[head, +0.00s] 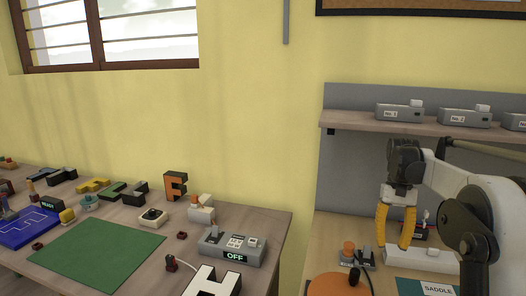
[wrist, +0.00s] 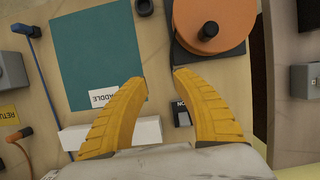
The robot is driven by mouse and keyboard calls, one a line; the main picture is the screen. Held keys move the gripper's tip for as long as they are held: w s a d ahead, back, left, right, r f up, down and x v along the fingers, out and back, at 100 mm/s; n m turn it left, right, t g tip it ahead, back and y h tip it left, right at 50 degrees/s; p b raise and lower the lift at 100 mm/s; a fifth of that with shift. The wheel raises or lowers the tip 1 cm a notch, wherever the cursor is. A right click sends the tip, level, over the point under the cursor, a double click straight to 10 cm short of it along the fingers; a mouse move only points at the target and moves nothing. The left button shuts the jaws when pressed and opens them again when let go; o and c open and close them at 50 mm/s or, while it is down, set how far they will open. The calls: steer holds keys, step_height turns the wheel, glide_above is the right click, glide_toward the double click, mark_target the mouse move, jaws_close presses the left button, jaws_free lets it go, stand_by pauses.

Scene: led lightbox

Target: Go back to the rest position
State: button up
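My gripper (head: 392,244) hangs fingers-down over the right-hand wooden table, in front of the grey back panel. Its two yellow fingers are apart, with nothing between them. In the wrist view the fingertips (wrist: 161,76) also stand apart, with bare wooden tabletop (wrist: 160,45) showing between them. My arm reaches in from the right of the head view.
Below lie a teal mat (wrist: 93,50) labelled SADDLE, an orange disc (wrist: 212,22) and a white block (wrist: 112,133). A shelf (head: 350,122) with grey boxes (head: 399,112) is behind. The left table holds a green mat (head: 95,252), letters and a switch box (head: 232,245).

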steer(key=s+a+r+n+t+h, duration=0.1)
steer(key=s+a+r+t, duration=0.45)
steer(key=s+a, duration=0.45)
steer(key=s+a+f+n+t, duration=0.1)
steer(key=s+a+f+t, duration=0.1)
steer(key=s, duration=0.4)
steer(key=s+a+f+n+t, duration=0.1)
steer(key=s+a+f+t, duration=0.2)
steer(key=s, duration=0.4)
steer(key=shift+a+f, duration=0.25)
steer(key=shift+a, duration=0.4)
